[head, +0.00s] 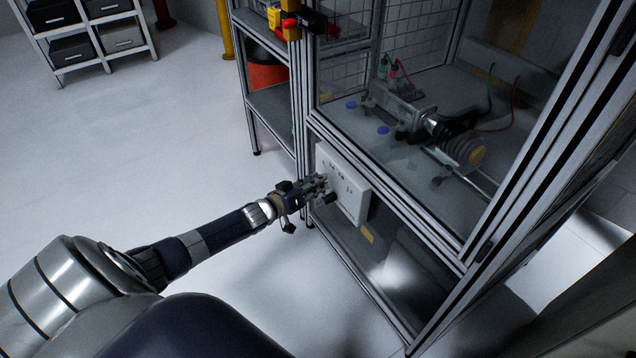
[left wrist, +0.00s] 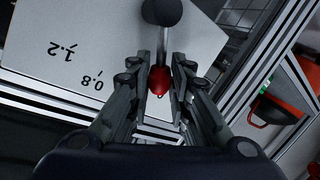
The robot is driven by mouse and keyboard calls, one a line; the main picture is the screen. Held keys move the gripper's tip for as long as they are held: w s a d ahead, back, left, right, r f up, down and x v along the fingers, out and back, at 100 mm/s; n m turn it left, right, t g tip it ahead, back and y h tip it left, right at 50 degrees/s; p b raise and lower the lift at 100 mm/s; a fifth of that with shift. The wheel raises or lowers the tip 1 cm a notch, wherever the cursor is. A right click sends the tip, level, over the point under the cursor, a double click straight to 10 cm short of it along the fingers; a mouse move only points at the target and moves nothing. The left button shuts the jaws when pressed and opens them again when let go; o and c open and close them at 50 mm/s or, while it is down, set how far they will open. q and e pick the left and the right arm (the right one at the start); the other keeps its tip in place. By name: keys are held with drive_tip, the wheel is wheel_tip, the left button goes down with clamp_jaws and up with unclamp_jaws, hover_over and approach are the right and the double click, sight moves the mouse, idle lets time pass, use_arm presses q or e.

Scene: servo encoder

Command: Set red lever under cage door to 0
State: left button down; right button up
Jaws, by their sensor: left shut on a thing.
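The red lever (left wrist: 159,82) shows in the left wrist view as a red knob on a metal rod that runs to a black round hub (left wrist: 161,11). My left gripper (left wrist: 160,88) is shut on the red knob, one finger on each side. The lever sits on a white panel (left wrist: 115,30) with the marks 1.2 and 0.8, seen upside down. In the head view the white panel box (head: 352,204) is mounted below the cage door (head: 400,160), and my left gripper (head: 320,184) is at its left side. The 0 mark cannot be made out. My right gripper is not in view.
Glazed cage framing (head: 310,130) stands close around the panel. A shelf unit with a red-orange container (head: 266,73) stands behind, also seen in the left wrist view (left wrist: 288,98). A rack of dark boxes (head: 72,50) is far back left. The floor at left is clear.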

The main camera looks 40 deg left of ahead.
use_arm(q)
drive_tip(key=shift+w+a+f+n, duration=0.25)
drive_tip(key=shift+a+n, duration=0.2)
drive_tip(key=shift+n, duration=0.25)
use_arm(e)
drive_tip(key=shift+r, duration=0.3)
use_arm(q)
drive_tip(key=c, duration=1.4)
unclamp_jaws()
drive_tip(key=shift+c, duration=0.2)
drive_tip(key=v, duration=1.2)
drive_tip(key=shift+a+r, duration=0.2)
drive_tip(key=shift+w, duration=0.1)
